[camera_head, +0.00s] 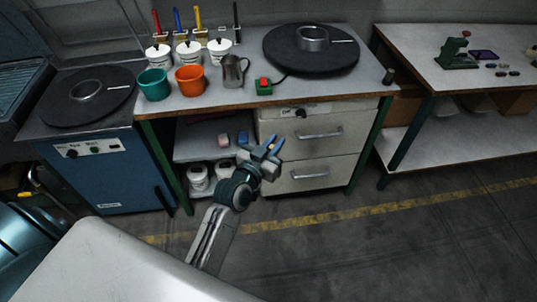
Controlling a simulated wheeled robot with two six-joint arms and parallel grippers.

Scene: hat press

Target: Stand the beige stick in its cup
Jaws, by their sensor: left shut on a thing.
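At the back of the bench, red, blue, yellow and black sticks stand upright in a row of holders, with a gap between the yellow stick (197,17) and the black stick (236,22). The beige stick's cup cannot be told for sure. My right gripper is not in view.
The bench (330,93) holds white tubs (189,53), a teal cup (153,84), an orange cup (190,80), a metal pitcher (232,72), a red-green button box (263,86) and a round black plate (310,62). A blue machine (105,176) stands left. The floor in front is clear.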

